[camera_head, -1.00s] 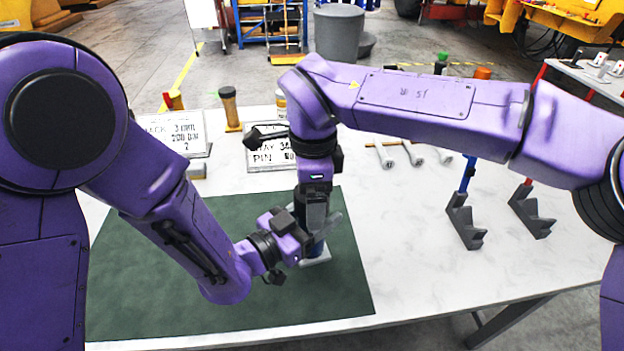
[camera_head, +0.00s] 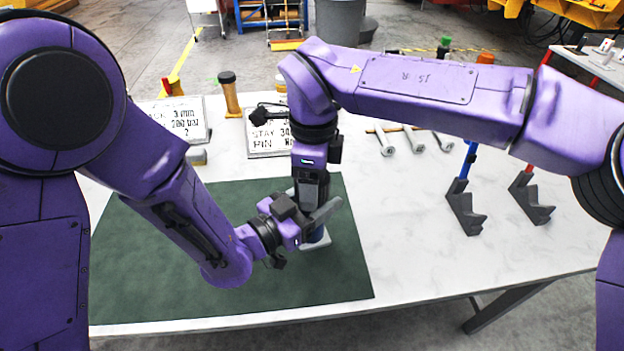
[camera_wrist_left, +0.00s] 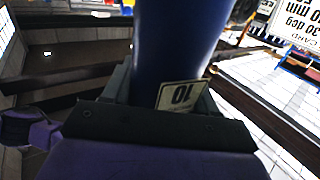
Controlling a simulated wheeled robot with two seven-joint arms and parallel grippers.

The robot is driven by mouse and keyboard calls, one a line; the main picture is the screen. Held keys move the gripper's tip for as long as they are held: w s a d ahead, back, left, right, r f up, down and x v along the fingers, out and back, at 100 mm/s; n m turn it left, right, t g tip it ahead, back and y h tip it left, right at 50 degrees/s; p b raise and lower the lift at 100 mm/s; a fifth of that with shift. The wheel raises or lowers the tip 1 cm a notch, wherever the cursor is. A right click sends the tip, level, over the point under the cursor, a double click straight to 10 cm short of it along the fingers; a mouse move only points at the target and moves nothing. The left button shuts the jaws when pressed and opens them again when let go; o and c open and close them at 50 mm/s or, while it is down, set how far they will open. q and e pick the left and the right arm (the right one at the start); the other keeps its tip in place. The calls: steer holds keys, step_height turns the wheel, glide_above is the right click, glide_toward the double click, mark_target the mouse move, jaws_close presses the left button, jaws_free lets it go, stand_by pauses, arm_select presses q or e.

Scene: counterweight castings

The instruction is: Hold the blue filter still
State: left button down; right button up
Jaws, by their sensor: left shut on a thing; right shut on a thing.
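The blue filter (camera_head: 317,236) stands on a light grey base (camera_head: 317,244) on the green mat, mostly hidden by my grippers in the head view. In the left wrist view it is a wide dark blue cylinder (camera_wrist_left: 178,40) between the fingers. A pale tag reading "10" (camera_wrist_left: 181,95) shows against its lower part. My left gripper (camera_head: 312,226) comes in from the left and is shut on the filter's side. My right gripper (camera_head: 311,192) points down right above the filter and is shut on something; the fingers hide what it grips.
The green mat (camera_head: 180,270) is clear around the filter. Behind it stand lettered sign plates (camera_head: 268,137) and an amber bottle (camera_head: 229,92). Two dark grey stepped stands (camera_head: 465,208) (camera_head: 531,199) are at the right. The table's front is clear.

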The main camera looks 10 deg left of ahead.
steer(key=o, duration=1.2)
steer(key=shift+r, duration=2.3)
steer(key=shift+c, duration=0.6)
steer(key=shift+w+r+n, duration=0.1)
steer(key=shift+r+n, duration=0.2)
steer(key=shift+r, duration=0.1)
step_height(320, 180, up, 3)
steer(key=n, duration=0.2)
steer(key=shift+f+n, duration=0.15)
steer(key=shift+n, duration=0.15)
